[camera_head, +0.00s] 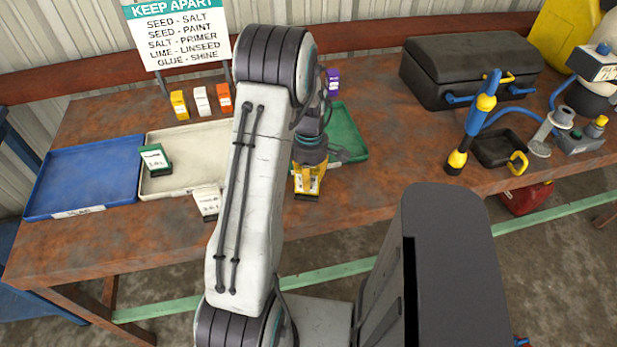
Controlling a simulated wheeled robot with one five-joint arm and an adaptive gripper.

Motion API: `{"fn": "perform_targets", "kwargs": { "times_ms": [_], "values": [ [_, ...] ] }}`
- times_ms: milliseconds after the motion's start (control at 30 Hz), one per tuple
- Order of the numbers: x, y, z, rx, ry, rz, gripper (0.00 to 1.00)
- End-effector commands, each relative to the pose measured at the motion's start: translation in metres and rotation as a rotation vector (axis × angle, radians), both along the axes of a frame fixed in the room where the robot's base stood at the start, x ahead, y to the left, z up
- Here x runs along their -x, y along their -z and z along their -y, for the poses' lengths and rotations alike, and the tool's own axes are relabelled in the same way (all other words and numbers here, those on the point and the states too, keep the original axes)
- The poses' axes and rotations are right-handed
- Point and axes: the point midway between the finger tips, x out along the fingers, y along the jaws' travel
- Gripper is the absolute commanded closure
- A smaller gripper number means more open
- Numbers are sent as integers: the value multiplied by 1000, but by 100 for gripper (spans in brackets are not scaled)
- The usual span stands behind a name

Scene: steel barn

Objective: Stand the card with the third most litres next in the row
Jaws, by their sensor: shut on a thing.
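My gripper (308,168) points down over the front part of the bench, right of my arm link. It is shut on a yellow card (308,187), whose print is too small to read and whose upper part the gripper hides. A white card (207,203) stands at the front edge of the cream tray. A green-and-white card (155,160) stands inside that tray; its figures are unclear. A yellow-orange card (179,105), a white card (201,101) and an orange card (222,98) stand in a row at the back. A purple card (333,82) stands right of my arm.
A blue tray (85,172), the cream tray (183,185) and a green tray (347,135) lie on the rusty bench (390,120). A keep-apart sign (178,32) stands behind. A black case (468,72), a blue-yellow tool (474,122) and a small black tray (497,150) occupy the right.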

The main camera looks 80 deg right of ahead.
Motion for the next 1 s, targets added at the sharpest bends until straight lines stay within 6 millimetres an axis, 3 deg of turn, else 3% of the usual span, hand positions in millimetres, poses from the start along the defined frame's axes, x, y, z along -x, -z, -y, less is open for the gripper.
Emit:
{"fn": "perform_targets", "kwargs": {
  "times_ms": [367, 400, 633, 1000],
  "values": [
    [0, 8, 0, 0, 0, 0, 100],
    [0, 8, 0, 0, 0, 0, 77],
    [0, 7, 0, 0, 0, 0, 57],
    [0, 2, 1, 1, 0, 0, 54]
  ]
}}
